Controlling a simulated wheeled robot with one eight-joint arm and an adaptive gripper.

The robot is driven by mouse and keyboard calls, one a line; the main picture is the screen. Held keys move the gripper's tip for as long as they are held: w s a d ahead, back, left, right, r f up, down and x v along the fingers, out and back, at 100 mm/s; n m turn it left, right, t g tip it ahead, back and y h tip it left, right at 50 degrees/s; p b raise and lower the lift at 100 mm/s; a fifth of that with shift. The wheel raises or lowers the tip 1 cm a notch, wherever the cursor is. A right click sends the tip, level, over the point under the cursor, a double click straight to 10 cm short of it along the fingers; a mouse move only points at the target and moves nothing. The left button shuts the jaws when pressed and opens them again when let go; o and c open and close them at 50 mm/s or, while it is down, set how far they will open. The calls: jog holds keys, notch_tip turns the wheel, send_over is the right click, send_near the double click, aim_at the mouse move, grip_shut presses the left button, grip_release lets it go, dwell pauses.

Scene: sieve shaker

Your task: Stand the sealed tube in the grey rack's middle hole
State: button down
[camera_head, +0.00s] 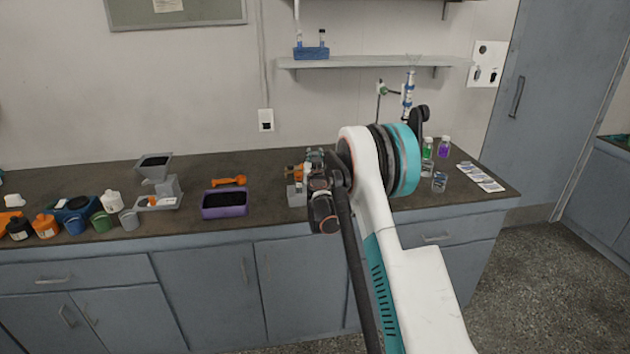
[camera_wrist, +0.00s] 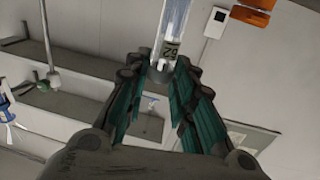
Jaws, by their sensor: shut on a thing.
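My gripper (camera_wrist: 163,72) is shut on a clear tube (camera_wrist: 173,38) with a grey label bearing dark marks. In the wrist view the tube runs from between the teal-lined fingertips to the picture's top edge, where its far end is cut off. In the head view my gripper (camera_head: 318,172) is over the bench, and my arm and wrist hide most of what it holds. A small grey block (camera_head: 297,196), seemingly the grey rack, stands on the bench just left of my gripper. It is partly hidden, and its holes cannot be made out.
An orange object (camera_head: 294,170) is close beside my gripper. A purple tray (camera_head: 225,206) and an orange scoop (camera_head: 229,180) lie to the left. Bottles (camera_head: 443,147) and white cards (camera_head: 480,177) are at the right. A blue rack (camera_head: 311,53) stands on the wall shelf (camera_head: 375,61).

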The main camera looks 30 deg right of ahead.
jog(key=shift+f+b, duration=0.8)
jog(key=shift+f, duration=2.8)
jog(key=shift+f, duration=0.2)
jog(key=c, duration=1.4)
grip_release()
jog(key=shift+o, duration=0.2)
jog(key=shift+r, duration=0.2)
